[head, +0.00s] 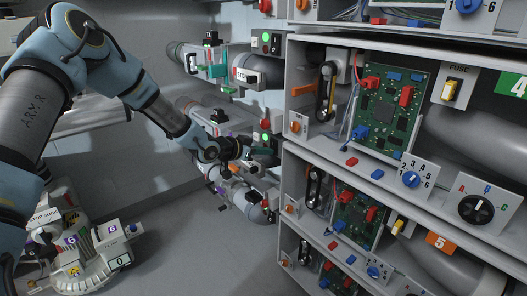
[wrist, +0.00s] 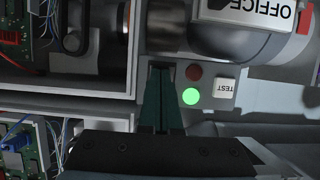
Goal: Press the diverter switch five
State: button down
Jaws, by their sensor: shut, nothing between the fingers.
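My gripper (head: 262,158) reaches into the gap at the left side of the shelf unit, in front of the grey tubes. In the wrist view its dark green fingers (wrist: 161,100) are together and empty. Their tips are beside a panel with a lit green light (wrist: 190,96), a dark red light (wrist: 193,72) and a white TEST button (wrist: 226,87). I cannot tell whether they touch anything. An orange plate marked 5 (head: 441,243) is on the lower right shelf. No switch is labelled as a diverter, so I cannot tell which one is number five.
Shelves hold green circuit boards (head: 388,108), a blue selector knob (head: 411,179) and a black A-B-C dial (head: 475,209). The shelf edge (head: 330,180) is close to my gripper. A labelled console (head: 90,250) stands at lower left. The floor between is clear.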

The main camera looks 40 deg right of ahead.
jog(key=shift+f, duration=0.1)
jog(key=shift+d+h+b, duration=0.15)
jog(key=shift+h+b, duration=0.15)
jog(key=shift+b, duration=0.3)
jog(key=shift+r+p, duration=0.55)
jog(key=shift+r, duration=0.35)
